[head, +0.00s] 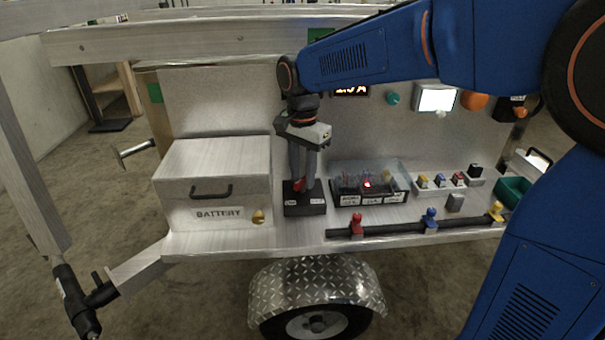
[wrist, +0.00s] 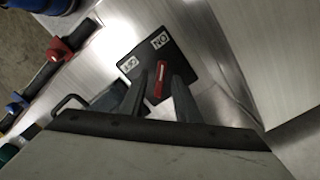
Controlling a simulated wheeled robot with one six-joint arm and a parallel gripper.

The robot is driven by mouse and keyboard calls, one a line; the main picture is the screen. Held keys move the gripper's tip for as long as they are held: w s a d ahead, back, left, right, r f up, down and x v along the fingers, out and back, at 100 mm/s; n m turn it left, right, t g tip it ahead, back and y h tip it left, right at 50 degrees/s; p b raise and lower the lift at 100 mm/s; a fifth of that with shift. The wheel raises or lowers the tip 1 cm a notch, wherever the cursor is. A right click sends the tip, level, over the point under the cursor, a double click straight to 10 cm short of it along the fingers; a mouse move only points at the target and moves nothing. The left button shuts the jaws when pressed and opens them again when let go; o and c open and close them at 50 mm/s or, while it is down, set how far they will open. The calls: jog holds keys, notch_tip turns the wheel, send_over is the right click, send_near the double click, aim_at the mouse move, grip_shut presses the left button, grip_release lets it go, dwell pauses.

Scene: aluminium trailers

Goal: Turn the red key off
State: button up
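The red key (head: 299,185) stands on a black switch block (head: 304,209) on the trailer deck. In the wrist view the red key (wrist: 160,84) shows as a narrow bar, lying roughly toward the ON label (wrist: 160,41). The OFF label (wrist: 128,66) is on the block's other near corner. My gripper (head: 302,180) points down over the block. In the wrist view my gripper (wrist: 160,82) has its fingers apart, one on each side of the key. A gap shows on the right side; contact on the left cannot be told. The key's base is partly hidden.
A metal battery box (head: 212,180) stands just left of the block. A clear-covered fuse box (head: 369,184) is close on the right. A black rail with a red valve (head: 357,225) and a blue valve (head: 431,219) runs along the front. Bare deck lies in front of the block.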

grip_shut()
jog(key=shift+n, duration=0.3)
jog(key=n, duration=1.1)
jog(key=shift+n, duration=0.3)
jog(key=n, duration=0.5)
jog(key=shift+n, duration=0.3)
